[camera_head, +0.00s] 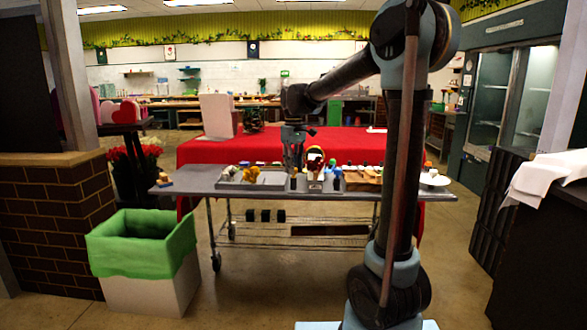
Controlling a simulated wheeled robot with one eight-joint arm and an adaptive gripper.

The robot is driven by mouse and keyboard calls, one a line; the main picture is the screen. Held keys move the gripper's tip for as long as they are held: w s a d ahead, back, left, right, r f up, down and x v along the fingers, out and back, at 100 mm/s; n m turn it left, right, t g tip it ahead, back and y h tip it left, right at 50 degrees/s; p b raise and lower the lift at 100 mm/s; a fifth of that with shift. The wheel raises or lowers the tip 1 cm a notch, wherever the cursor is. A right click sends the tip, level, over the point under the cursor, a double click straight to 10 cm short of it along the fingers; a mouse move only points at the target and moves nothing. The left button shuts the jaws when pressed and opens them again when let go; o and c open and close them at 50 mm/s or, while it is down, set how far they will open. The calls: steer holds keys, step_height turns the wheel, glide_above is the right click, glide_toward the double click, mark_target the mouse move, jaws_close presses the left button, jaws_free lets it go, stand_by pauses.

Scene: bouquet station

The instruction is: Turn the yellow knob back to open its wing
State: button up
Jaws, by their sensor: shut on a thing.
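My gripper (294,162) points down over the middle of the grey cart table (215,184). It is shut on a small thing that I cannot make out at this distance. A yellow piece (250,174) sits in the grey tray left of the gripper, apart from it. I cannot tell which of these, if any, is the yellow knob. No wing can be made out.
A table with a red cloth (350,145) stands behind. A bin with a green liner (140,245) is at left front. My arm hides part of the cart's right.

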steer(key=shift+w+d, duration=0.1)
stand_by(0.3)
steer(key=o, duration=1.1)
step_height(320, 180, up, 12)
steer(key=shift+d, duration=0.1)
